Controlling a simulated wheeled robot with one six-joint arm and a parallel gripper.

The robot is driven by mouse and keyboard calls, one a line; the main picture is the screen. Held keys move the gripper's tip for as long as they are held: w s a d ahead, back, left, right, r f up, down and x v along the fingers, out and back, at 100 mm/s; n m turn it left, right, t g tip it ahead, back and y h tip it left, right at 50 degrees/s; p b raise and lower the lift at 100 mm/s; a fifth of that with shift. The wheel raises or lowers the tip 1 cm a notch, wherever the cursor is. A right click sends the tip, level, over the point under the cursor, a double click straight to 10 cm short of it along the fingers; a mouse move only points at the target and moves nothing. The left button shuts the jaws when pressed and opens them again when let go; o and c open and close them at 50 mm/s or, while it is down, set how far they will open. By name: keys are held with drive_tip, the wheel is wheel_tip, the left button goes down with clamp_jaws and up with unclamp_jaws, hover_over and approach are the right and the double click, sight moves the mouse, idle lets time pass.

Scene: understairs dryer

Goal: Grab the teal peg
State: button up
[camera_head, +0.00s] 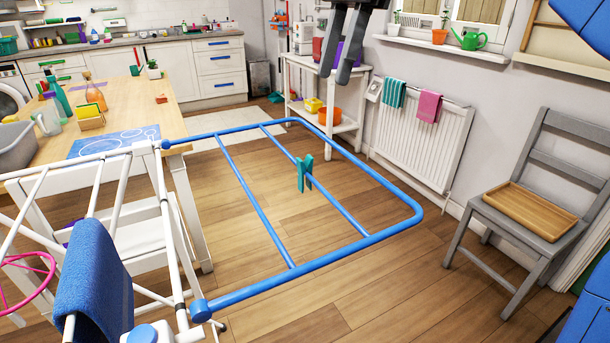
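The teal peg (305,174) is clipped upright on a blue bar of the drying rack's extended wing (262,217), over the wooden floor. My gripper (335,72) is at the top of the view, above the peg and slightly to its right in the picture, apart from it. Its two dark fingers point down with a gap between them, and nothing shows in the gap. The upper part of my gripper is cut off by the picture's top edge.
A blue towel (92,285) hangs on the white rack at lower left. A wooden table (115,97) with bottles stands behind. A grey chair (543,150) holding a wooden tray (530,207) is at right, near a radiator (425,148). Floor under the wing is clear.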

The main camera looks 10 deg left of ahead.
hover_over(305, 158)
drive_tip(key=w+d, duration=0.2)
wheel_tip(305, 158, down, 11)
drive_tip(key=shift+s+x, duration=0.15)
drive_tip(key=shift+x, duration=1.25)
drive_tip(key=shift+s+x, duration=0.15)
drive_tip(key=shift+x, duration=1.25)
drive_tip(key=shift+a+r, duration=0.1)
drive_tip(key=shift+a, duration=0.05)
clamp_jaws()
